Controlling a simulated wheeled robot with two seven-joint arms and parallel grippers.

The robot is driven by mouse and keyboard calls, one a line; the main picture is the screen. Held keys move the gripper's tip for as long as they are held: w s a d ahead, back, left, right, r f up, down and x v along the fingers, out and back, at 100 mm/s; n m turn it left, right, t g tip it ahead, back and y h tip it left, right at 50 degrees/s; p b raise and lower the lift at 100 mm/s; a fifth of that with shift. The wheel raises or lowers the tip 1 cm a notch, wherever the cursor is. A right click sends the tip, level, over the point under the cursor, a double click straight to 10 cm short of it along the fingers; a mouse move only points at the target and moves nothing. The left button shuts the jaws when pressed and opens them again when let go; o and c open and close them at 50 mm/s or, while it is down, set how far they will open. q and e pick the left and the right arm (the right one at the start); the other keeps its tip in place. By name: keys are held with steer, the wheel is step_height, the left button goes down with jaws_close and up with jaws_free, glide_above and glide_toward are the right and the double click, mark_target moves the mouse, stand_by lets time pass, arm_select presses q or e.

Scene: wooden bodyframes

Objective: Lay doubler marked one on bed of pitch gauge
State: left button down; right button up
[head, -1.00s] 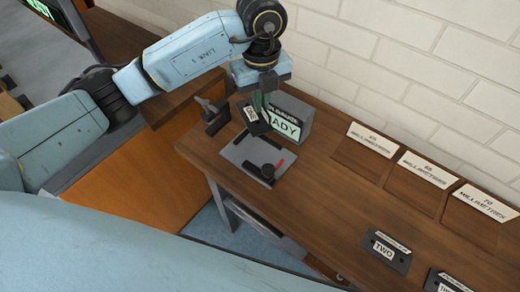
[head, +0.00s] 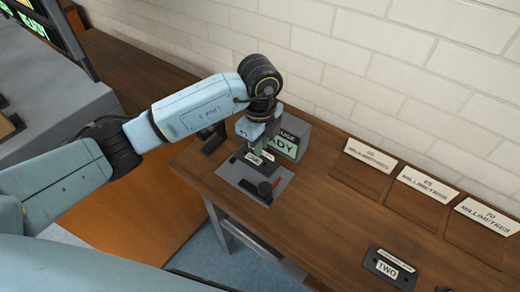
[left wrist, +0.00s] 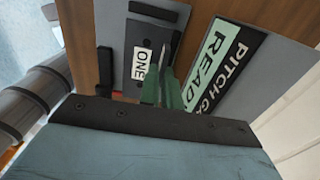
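The doubler marked one (head: 243,161) is a dark plate with a white label, low over or on the rear part of the grey bed of the pitch gauge (head: 236,181). In the left wrist view the doubler (left wrist: 133,70) shows "ONE" beside my green fingers. My left gripper (head: 259,149) points down and appears shut on the doubler; the exact contact is partly hidden. I cannot tell whether the plate touches the bed. The gauge's box with the green "READY" sign (head: 290,134) stands behind, and its sign also shows in the left wrist view (left wrist: 221,62). My right gripper is not in view.
Doubler two (head: 388,268) lies at front right. Labelled recesses (head: 360,177) line the wall side. The table between is clear.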

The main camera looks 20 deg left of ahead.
mark_target(256, 157)
arm_select(q)
steer(key=shift+f, duration=0.95)
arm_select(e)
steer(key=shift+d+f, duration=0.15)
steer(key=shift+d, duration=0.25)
arm_select(q)
steer(key=shift+f+b, duration=0.35)
steer(key=shift+f, duration=0.2)
steer(key=c, duration=1.6)
jaws_free()
steer(key=shift+s+f, duration=0.2)
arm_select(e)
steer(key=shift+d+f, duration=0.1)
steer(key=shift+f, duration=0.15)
